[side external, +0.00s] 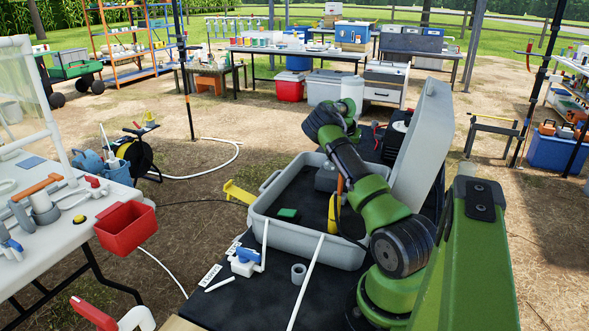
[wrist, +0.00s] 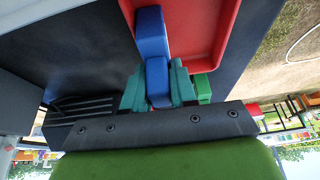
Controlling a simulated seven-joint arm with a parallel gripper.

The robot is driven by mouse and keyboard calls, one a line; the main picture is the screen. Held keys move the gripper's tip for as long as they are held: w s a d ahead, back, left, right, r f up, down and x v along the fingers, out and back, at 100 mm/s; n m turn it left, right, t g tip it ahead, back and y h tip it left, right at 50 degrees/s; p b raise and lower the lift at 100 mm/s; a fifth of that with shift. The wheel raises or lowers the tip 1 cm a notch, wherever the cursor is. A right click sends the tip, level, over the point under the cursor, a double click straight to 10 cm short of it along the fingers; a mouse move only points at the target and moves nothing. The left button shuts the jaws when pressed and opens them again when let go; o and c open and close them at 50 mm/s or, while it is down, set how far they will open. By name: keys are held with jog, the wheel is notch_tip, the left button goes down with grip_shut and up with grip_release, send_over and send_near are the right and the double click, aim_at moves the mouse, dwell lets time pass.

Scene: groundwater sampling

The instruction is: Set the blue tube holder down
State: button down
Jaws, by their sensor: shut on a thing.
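In the wrist view my gripper (wrist: 158,85) is shut on the blue tube holder (wrist: 152,35), a blocky blue piece between its teal fingers. The holder extends from the fingers toward the top of the picture. It overlaps a red tray (wrist: 205,50) with a raised rim; I cannot tell whether it touches the tray or is held above it. In the side view my gripper and the holder cannot be made out; my arm and the open case lid cover that area.
A dark surface (wrist: 95,40) lies left of the tray. A green block (wrist: 203,88) shows beside the right finger. In the side view an open grey case (side external: 295,240) with a raised lid (side external: 425,125) stands close to my arm. A white table (side external: 40,235) is at left.

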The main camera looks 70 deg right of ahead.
jog(key=c, duration=0.9)
grip_release()
jog(key=shift+f, duration=0.1)
